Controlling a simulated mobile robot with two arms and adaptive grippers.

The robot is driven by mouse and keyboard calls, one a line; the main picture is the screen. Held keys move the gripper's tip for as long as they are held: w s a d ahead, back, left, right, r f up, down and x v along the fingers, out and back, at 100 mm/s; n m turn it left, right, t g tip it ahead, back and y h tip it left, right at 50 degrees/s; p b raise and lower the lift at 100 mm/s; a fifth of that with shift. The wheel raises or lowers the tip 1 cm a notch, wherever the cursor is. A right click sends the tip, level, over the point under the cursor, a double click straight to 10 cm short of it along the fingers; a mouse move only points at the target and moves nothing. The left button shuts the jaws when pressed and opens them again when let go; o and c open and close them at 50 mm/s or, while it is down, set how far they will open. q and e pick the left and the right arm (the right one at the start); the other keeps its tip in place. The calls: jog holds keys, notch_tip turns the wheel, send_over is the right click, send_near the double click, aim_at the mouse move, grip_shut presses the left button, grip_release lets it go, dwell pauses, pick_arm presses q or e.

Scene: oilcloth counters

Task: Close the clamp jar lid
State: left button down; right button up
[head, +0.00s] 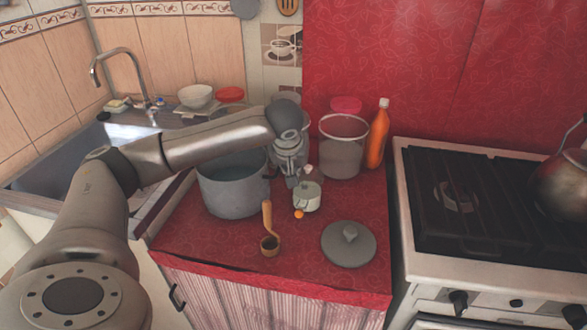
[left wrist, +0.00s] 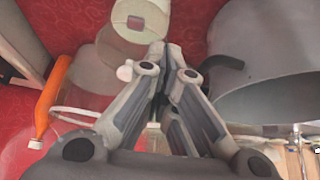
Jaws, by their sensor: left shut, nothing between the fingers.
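The clamp jar, a small pale jar (head: 307,197), stands on the red counter, right of the grey pot and in front of a large clear container. In the left wrist view it seems to be the cream round thing (left wrist: 142,18) near the top edge. A pale disc behind it may be its raised lid; I cannot tell surely. My left gripper (head: 291,180) points down just behind and left of the jar, between it and the pot. Its fingers (left wrist: 166,48) are shut with nothing between them, apparently apart from the jar. My right gripper is out of view.
The grey pot (head: 232,190) stands close on the left, the clear container (head: 343,155) and orange bottle (head: 377,138) behind right. A wooden-handled scoop (head: 267,220) and a grey lid (head: 348,246) lie in front. The stove (head: 425,200) is at right.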

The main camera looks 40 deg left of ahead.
pick_arm(q)
jog(key=v, duration=1.2)
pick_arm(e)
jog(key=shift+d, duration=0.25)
